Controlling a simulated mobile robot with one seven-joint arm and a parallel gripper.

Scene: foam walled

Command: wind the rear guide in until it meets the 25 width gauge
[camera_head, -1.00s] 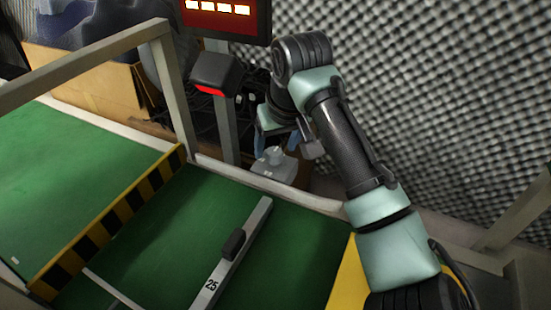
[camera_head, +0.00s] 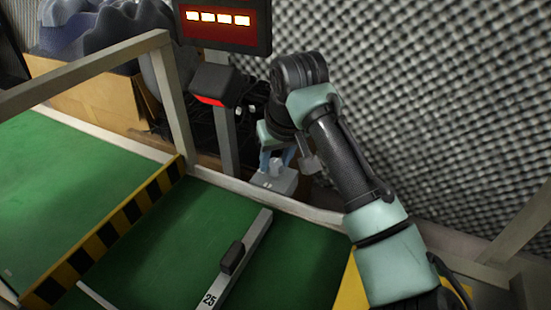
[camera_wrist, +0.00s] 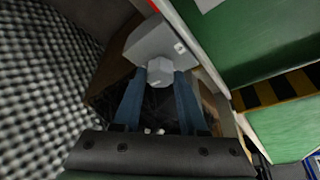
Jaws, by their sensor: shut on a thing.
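The width gauge (camera_head: 239,254) is a grey bar marked 25 with a black handle, lying on the green bed. A pale strip (camera_head: 96,296) lies on the bed to its left, cut off by the lower frame edge. I cannot tell for sure which part is the rear guide. A grey box (camera_head: 282,182) with a pale knob stands at the bed's back edge. My gripper (camera_head: 276,164) is shut on that knob from above. In the wrist view the blue fingers of my gripper (camera_wrist: 160,84) flank the faceted knob (camera_wrist: 160,71) on the grey box (camera_wrist: 160,40).
A black-and-yellow striped bar (camera_head: 105,235) crosses the green bed at left. A grey frame post (camera_head: 175,105) and a display (camera_head: 222,22) with several lit blocks stand behind. A dark box with a red light (camera_head: 212,88) hangs below the display. Grey foam (camera_head: 430,100) covers the wall.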

